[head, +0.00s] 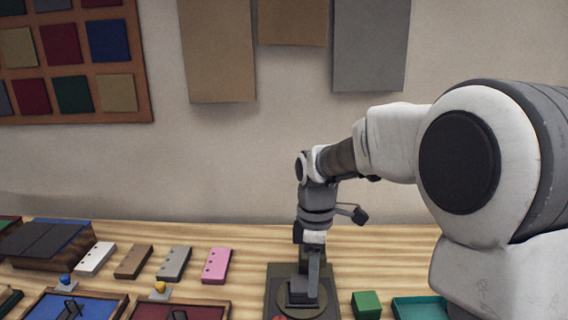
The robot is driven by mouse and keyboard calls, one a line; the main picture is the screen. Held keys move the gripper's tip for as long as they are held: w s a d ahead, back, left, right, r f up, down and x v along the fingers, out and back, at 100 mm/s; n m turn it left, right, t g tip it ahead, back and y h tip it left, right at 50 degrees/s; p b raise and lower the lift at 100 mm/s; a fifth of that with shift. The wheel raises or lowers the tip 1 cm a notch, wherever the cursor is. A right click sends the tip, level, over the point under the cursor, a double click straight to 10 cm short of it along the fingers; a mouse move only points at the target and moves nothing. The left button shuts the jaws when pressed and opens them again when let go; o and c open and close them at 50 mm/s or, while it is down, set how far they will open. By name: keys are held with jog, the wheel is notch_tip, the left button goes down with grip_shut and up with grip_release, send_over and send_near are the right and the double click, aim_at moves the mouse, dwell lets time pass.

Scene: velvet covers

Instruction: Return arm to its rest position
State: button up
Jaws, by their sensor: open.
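My arm reaches in from the right in the head view and bends down at the wrist. My gripper (313,272) points down over a dark olive stand with a round plate (277,303) at the bottom middle. Its fingers overlap the stand in this view, and I cannot tell whether they touch it. The gripper is open. I see nothing held between the fingers.
Four-holed style bars, white (95,259), brown (134,262), grey (174,264) and pink (216,266), lie in a row. Blue (45,305) and red trays (215,311) stand in front. A green block (366,304) and teal tray (405,305) lie right of the stand.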

jog(key=s+d+r+m+t, duration=0.3)
jog(key=s+r+m, duration=0.1)
jog(key=s+m, duration=0.4)
jog(key=s+d+r+m+t, duration=0.4)
jog(key=s+r+m, duration=0.1)
jog(key=s+m, duration=0.3)
jog(key=shift+s+d, duration=0.15)
jog(key=shift+s, duration=0.65)
